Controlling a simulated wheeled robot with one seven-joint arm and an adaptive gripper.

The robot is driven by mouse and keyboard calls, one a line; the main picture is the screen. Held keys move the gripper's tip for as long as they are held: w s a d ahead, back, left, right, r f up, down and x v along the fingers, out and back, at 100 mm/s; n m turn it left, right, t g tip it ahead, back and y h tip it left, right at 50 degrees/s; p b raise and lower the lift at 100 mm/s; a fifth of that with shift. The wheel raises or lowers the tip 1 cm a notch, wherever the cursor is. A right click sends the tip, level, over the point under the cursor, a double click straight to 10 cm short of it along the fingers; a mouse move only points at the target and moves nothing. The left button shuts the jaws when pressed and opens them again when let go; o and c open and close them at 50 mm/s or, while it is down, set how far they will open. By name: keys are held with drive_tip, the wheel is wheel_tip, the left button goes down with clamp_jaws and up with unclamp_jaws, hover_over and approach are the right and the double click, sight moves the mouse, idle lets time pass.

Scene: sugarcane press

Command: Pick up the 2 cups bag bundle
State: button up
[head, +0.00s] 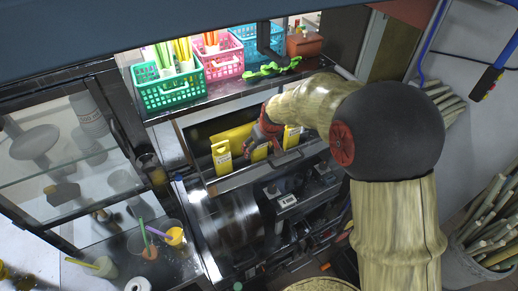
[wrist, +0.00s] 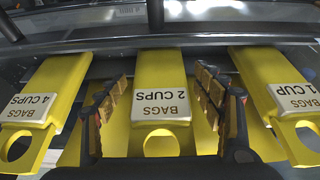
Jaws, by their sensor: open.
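The 2 cups bag bundle (wrist: 160,65) is a yellow strip with a white label reading "BAGS 2 CUPS" and a round hole at its near end. It is in the middle of the wrist view. My gripper (wrist: 163,88) is open, with one finger on each side of this bundle near its label. I cannot tell whether the fingers touch it. In the head view my gripper (head: 268,128) is over the drawer of yellow bundles, and my arm and gripper partly hide the middle one (head: 258,152).
The 4 cups bundle (wrist: 50,85) lies to the left and the 1 cup bundle (wrist: 268,75) to the right, both close by. The drawer's front edge (head: 235,181) is below. Baskets (head: 170,90) stand on the shelf above. Drink cups (head: 174,235) stand at lower left.

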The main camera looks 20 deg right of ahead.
drive_tip(key=shift+w+f, duration=0.1)
drive_tip(key=shift+f, duration=0.2)
drive_tip(key=shift+c, duration=0.8)
drive_tip(key=c, duration=1.1)
drive_tip(key=shift+c, duration=0.3)
